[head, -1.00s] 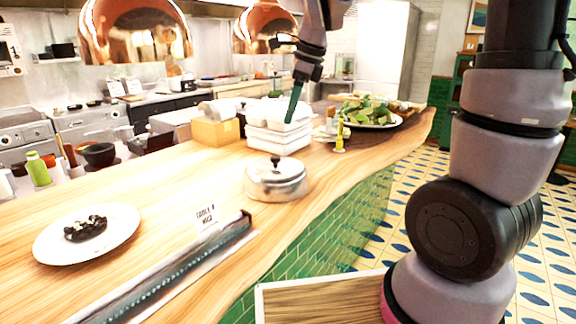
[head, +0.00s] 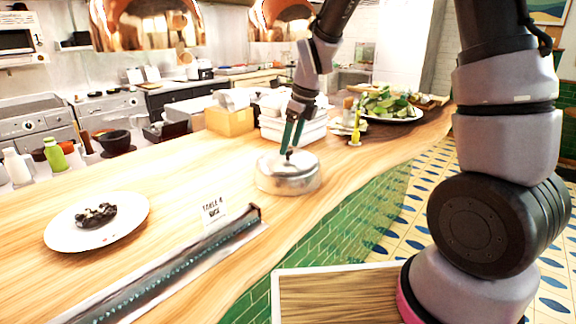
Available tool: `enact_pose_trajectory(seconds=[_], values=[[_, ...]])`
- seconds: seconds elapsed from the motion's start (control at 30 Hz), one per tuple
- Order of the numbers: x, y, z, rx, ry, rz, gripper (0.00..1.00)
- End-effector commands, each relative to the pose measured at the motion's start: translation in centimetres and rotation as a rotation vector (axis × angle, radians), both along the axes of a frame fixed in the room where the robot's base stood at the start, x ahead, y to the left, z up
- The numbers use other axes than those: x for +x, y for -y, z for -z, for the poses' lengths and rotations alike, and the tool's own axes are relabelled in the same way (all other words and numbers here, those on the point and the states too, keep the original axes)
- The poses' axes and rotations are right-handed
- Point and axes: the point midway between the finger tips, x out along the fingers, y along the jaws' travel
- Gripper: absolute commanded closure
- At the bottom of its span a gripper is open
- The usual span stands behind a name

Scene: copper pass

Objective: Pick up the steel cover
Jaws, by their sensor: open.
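The steel cover (head: 286,178) is a round, shiny, low dome with a small dark knob on top. It sits on the wooden counter right of the middle, near the counter's green-tiled front. My gripper (head: 290,150) points down just above the cover, with its two green fingers apart and one on each side of the knob, as seen from here. The fingers partly hide the knob. I cannot tell whether they touch it.
White stacked containers (head: 292,128) and a yellow bottle (head: 356,130) stand behind the cover. A plate of greens (head: 392,106) is farther back. A card (head: 213,210), a long ticket rail (head: 170,272) and a white plate (head: 62,234) with dark food lie left. Copper lamps (head: 150,22) hang above.

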Motion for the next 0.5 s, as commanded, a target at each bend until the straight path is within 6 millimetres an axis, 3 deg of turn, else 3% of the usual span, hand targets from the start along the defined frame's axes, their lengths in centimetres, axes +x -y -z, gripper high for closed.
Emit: enact_pose_trajectory(seconds=[0.1, 0.37, 0.4, 0.5], values=[[0.24, -0.34, 1.33, 0.001, -0.001, 0.0, 0.3], [0.34, -0.46, 1.64, 0.001, 0.002, -0.001, 0.3], [0.34, -0.45, 1.63, 0.001, 0.002, -0.001, 0.34], [0.34, -0.45, 1.63, 0.001, 0.002, -0.001, 0.72]])
